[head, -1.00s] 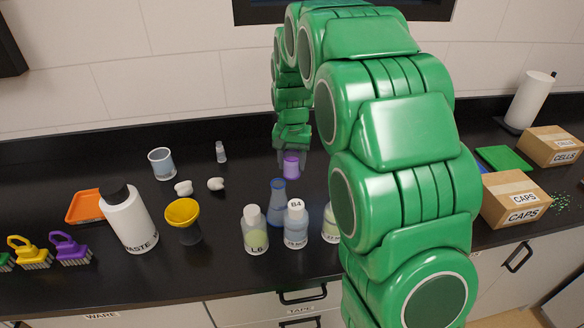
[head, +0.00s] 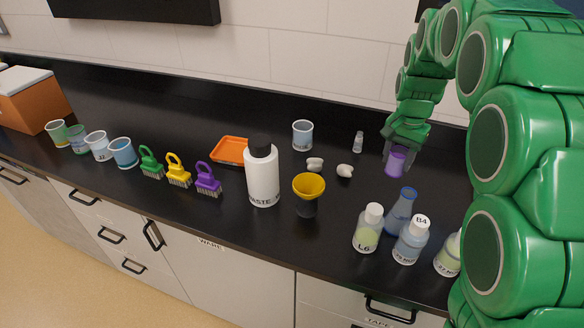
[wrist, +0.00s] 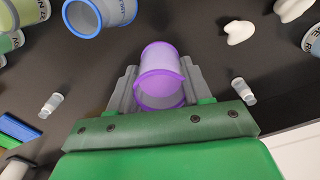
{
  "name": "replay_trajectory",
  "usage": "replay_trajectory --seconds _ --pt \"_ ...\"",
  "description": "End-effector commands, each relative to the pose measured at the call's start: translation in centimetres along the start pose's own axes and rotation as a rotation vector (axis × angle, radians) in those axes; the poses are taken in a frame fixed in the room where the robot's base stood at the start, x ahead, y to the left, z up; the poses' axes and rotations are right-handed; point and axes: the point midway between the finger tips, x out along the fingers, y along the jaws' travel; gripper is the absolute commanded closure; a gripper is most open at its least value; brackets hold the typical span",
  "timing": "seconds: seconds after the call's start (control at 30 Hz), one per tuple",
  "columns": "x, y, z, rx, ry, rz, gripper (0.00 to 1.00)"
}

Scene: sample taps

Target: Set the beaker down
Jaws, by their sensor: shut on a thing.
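My gripper (head: 400,154) is shut on a small purple beaker (head: 397,164) behind the blue flask. In the wrist view the purple beaker (wrist: 160,68) sits between the two grey fingers of my gripper (wrist: 158,84), one on each side. The beaker looks roughly upright in the head view. Whether its base touches the black bench (head: 260,108) or hangs just above it, I cannot tell.
The blue flask (head: 401,214) and bottles L6 (head: 368,232) and B4 (head: 409,243) stand in front of the beaker. Left of it are a small vial (head: 358,142), white lumps (head: 345,171), and a clear beaker (head: 302,136). Bare bench lies farther left at the back.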

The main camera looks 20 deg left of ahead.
Motion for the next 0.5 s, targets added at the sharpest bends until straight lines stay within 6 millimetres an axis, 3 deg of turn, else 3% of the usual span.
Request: replay_trajectory --seconds 0.1,0.5 --pt "-0.4 -3.2 1.6 -0.006 0.002 -0.001 0.83" --pt "-1.4 -12.2 7.8 -0.008 0.002 -0.001 0.83"
